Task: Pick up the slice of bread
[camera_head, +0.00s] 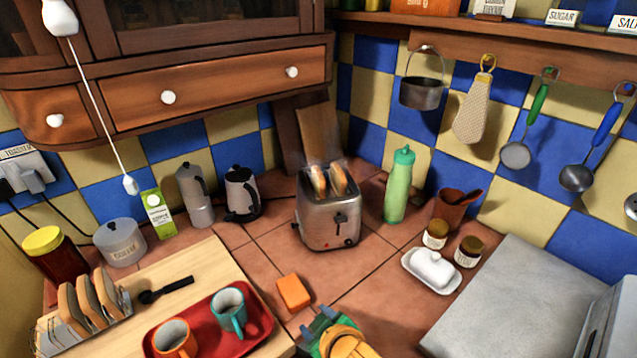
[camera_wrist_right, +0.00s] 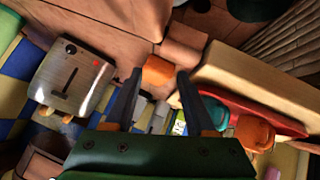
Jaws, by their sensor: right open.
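Two slices of bread (camera_head: 328,182) stand upright in the slots of the silver toaster (camera_head: 330,222), with their tops showing. More slices of bread (camera_head: 88,303) stand in a wire rack (camera_head: 122,298) on the wooden board at the lower left. My right gripper (camera_head: 318,320) is open and empty at the bottom centre, in front of the toaster and apart from all the bread. The right wrist view shows my open fingers (camera_wrist_right: 160,80) with an orange block (camera_wrist_right: 158,70) beyond them, and the toaster (camera_wrist_right: 70,78) to the left. My left gripper is not in view.
A red tray (camera_head: 262,322) with a teal mug (camera_head: 229,310) and an orange mug (camera_head: 174,340) lies on the board. A green bottle (camera_head: 397,190) stands right of the toaster. A butter dish (camera_head: 432,270) and two jars are farther right.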

